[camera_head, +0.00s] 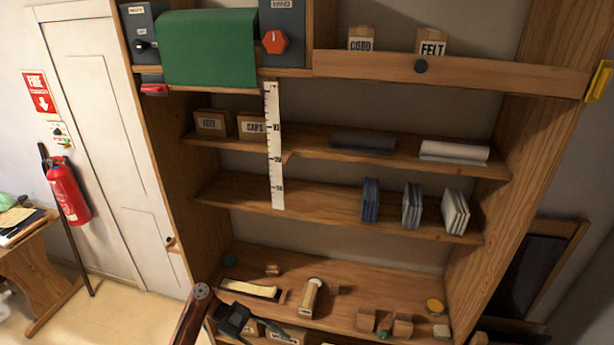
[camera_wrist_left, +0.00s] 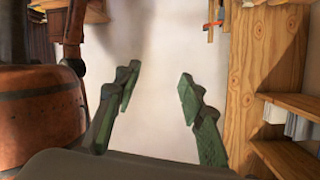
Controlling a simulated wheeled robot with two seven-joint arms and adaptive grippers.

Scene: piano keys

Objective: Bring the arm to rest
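My left gripper (camera_head: 265,321) is low in the head view, at the bottom of the picture in front of the lowest shelf (camera_head: 350,290). In the left wrist view its two green fingers (camera_wrist_left: 160,84) stand apart, with nothing between them. A pale surface shows behind the gap. A copper-coloured link of my arm (camera_head: 194,315) stands left of the gripper in the head view. My right gripper is not seen in either view.
A wooden shelf unit fills the middle; its side post (camera_wrist_left: 264,85) stands right of the fingers in the wrist view. A wooden box (camera_head: 310,297) and several small blocks lie on the lowest shelf. A white door (camera_head: 105,140), a red extinguisher (camera_head: 67,190) and open floor are left.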

